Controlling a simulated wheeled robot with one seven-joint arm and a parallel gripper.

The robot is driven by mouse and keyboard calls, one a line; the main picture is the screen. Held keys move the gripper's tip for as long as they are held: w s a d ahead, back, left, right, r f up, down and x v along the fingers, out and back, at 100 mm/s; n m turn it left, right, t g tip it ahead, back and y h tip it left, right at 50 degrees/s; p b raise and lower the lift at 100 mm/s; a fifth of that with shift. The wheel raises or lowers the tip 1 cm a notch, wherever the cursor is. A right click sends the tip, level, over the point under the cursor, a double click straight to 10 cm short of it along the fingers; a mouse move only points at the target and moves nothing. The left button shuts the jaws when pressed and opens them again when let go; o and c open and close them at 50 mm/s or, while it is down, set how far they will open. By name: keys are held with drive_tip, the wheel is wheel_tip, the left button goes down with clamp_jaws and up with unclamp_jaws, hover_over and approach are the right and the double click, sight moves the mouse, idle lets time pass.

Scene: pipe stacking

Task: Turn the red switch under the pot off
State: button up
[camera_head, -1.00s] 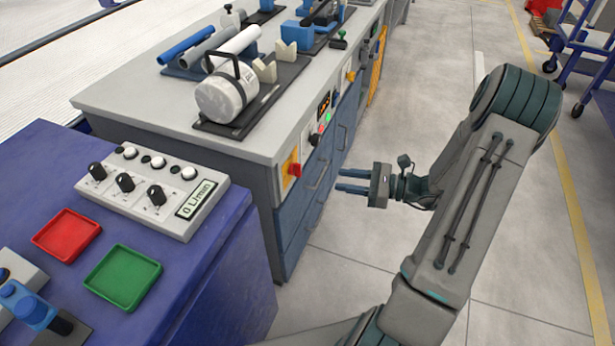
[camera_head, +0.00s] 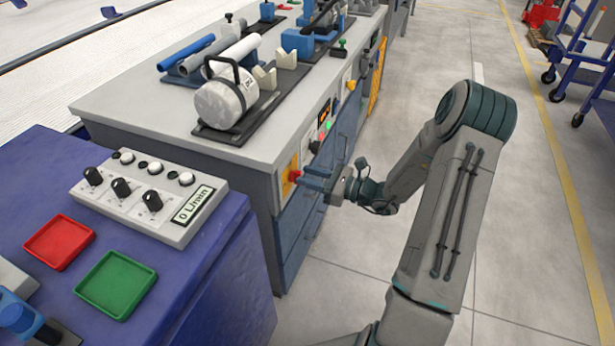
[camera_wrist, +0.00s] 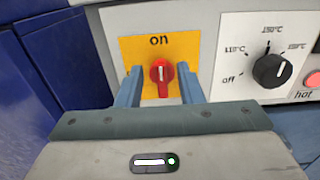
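The red switch (camera_wrist: 162,72) sits on a yellow plate marked "on" in the wrist view, its white line upright. It also shows as a small red spot on the bench front in the head view (camera_head: 294,175). The pot (camera_head: 226,101), a pale cylinder with a dark handle, lies on top of the bench above it. My gripper (camera_wrist: 160,80) is open, with one blue finger to each side of the switch and a gap on both sides. I cannot tell whether the fingertips touch the plate.
A black temperature dial (camera_wrist: 272,70) and a red "hot" light (camera_wrist: 313,80) are right of the switch. A blue cabinet (camera_head: 215,290) with a control box (camera_head: 150,195) stands left of the bench (camera_head: 255,150).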

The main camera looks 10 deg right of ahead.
drive_tip(key=shift+w+a, duration=0.35)
drive_tip(key=shift+a, duration=0.1)
